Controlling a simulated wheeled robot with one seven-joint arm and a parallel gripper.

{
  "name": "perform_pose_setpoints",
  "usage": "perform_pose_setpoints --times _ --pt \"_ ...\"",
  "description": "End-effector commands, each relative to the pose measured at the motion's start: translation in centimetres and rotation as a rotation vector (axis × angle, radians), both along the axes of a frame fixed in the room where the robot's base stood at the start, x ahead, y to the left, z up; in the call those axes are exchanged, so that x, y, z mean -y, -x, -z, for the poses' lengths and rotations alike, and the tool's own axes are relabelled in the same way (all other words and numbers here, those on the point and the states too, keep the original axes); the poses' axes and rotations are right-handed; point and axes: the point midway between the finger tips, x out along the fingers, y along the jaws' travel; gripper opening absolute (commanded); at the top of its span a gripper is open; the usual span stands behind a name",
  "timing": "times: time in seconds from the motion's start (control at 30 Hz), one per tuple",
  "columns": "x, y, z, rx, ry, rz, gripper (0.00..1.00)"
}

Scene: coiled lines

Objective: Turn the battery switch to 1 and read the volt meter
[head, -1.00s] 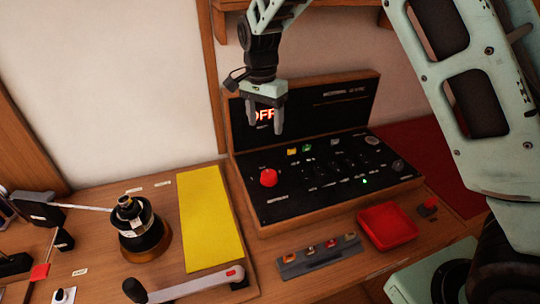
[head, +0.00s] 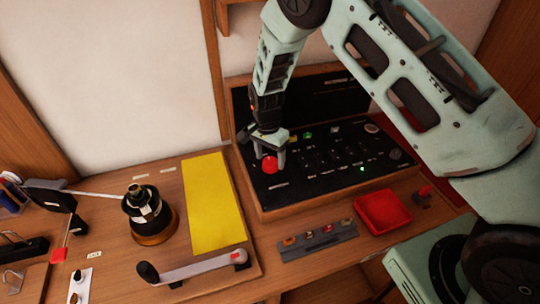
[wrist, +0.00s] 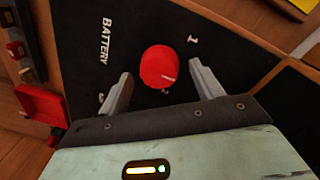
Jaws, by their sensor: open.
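The battery switch is a red round knob (head: 269,165) on the left of the black sloped panel. In the wrist view the red knob (wrist: 158,66) has a pale pointer mark on its lower right side. The "BATTERY" label (wrist: 106,41) is at its left and a "1" (wrist: 193,40) at its upper right. Another mark is partly hidden by the left finger. My gripper (head: 267,164) is open, with its fingers on either side of the knob; the wrist view shows gaps between them (wrist: 160,78). My arm hides the display area where red text showed earlier.
The black panel's upright back (head: 330,102) rises behind the controls. A red tray (head: 383,211) and a strip of small switches (head: 318,240) lie in front. A yellow sheet (head: 213,205), a crank handle (head: 192,269) and a black round device (head: 149,216) are left of the panel.

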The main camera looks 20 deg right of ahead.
Motion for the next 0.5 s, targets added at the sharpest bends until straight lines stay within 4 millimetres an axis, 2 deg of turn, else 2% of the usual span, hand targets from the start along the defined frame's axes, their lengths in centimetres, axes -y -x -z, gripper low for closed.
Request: perform_pose_setpoints --times 0.17,0.43,0.47,0.5 --pt "0.07 0.05 1.03 0.000 0.000 0.001 0.66" --pt "0.06 0.06 1.19 0.001 -0.001 0.001 0.66" --pt "0.06 0.06 1.19 0.001 -0.001 0.001 0.60" --pt "0.05 0.06 1.18 0.000 0.000 0.001 0.49"
